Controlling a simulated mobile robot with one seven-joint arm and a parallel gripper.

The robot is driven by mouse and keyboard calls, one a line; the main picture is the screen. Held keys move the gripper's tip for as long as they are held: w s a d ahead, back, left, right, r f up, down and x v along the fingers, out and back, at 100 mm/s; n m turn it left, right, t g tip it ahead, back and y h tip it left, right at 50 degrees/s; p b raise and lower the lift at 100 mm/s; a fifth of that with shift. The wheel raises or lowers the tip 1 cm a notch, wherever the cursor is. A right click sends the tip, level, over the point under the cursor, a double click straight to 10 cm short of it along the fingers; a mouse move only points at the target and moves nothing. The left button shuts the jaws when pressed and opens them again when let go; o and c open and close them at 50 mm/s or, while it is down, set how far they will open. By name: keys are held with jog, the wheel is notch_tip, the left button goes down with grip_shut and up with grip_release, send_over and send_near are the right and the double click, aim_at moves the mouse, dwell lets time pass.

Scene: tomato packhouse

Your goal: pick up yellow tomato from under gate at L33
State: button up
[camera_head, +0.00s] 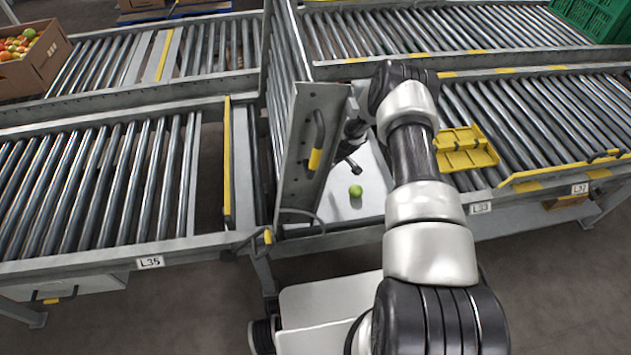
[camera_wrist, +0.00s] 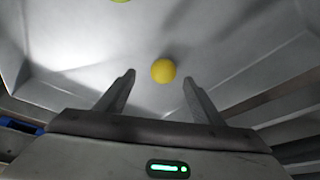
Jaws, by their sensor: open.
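The yellow tomato (camera_wrist: 163,71) lies on a pale grey metal surface (camera_wrist: 75,55) in the wrist view. It is between and slightly beyond the fingertips of my gripper (camera_wrist: 159,77), which is open and empty.
The gate's upright panel stands close left of my gripper. Roller conveyors (camera_head: 100,180) lie on both sides and behind. A yellow tray (camera_head: 465,148) sits on the right conveyor. A tomato carton (camera_head: 40,70) is at far left and a green crate (camera_head: 590,18) at far right.

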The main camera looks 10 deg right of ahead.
jog(key=b+x, duration=0.1)
jog(key=x, duration=0.1)
jog(key=b+x, duration=0.1)
jog(key=x, duration=0.1)
jog(key=shift+a+f, duration=0.15)
jog(key=shift+a, duration=0.25)
jog(key=shift+w+f, duration=0.25)
jog(key=shift+f, duration=0.15)
jog(key=c, duration=0.8)
